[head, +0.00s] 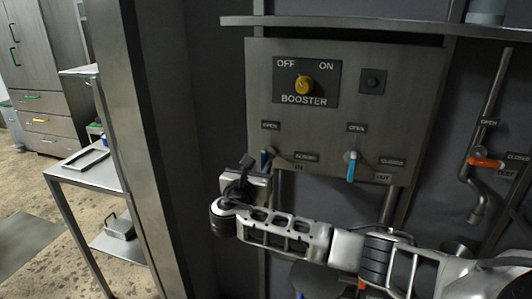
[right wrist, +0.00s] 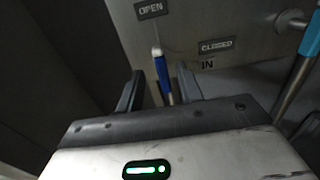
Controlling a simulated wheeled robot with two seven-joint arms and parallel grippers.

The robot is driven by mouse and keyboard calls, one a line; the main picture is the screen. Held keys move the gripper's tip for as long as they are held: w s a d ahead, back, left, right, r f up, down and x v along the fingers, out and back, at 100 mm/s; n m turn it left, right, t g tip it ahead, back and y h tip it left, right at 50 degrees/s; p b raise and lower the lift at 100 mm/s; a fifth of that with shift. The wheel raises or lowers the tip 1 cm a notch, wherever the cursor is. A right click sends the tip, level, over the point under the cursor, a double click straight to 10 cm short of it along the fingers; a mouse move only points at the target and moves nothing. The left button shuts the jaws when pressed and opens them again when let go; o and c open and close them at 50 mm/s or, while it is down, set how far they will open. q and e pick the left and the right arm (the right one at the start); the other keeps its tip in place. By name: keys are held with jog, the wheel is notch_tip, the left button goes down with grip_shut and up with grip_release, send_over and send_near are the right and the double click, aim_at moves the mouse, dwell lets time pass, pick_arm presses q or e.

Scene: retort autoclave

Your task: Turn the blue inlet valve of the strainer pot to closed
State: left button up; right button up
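The inlet valve's dark blue handle (head: 264,160) is at the lower left of the steel panel, by the labels OPEN, CLOSED and IN. It hangs down from its pivot, pointing away from the OPEN label above. My right gripper (head: 250,164) is just at the handle's left in the head view. In the right wrist view the gripper (right wrist: 158,82) is open, and the blue handle (right wrist: 162,76) shows between its two fingers. I cannot tell whether either finger touches it. My left gripper is not in view.
A light blue outlet handle (head: 351,168) hangs to the right on the same panel (head: 420,110). A yellow booster knob (head: 303,85) sits above. An orange test handle (head: 487,162) is on a pipe at far right. A steel post (head: 150,130) stands close at left.

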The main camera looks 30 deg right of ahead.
aim_at(263, 157)
jog(key=x, duration=0.8)
jog(key=shift+c, duration=0.3)
grip_shut()
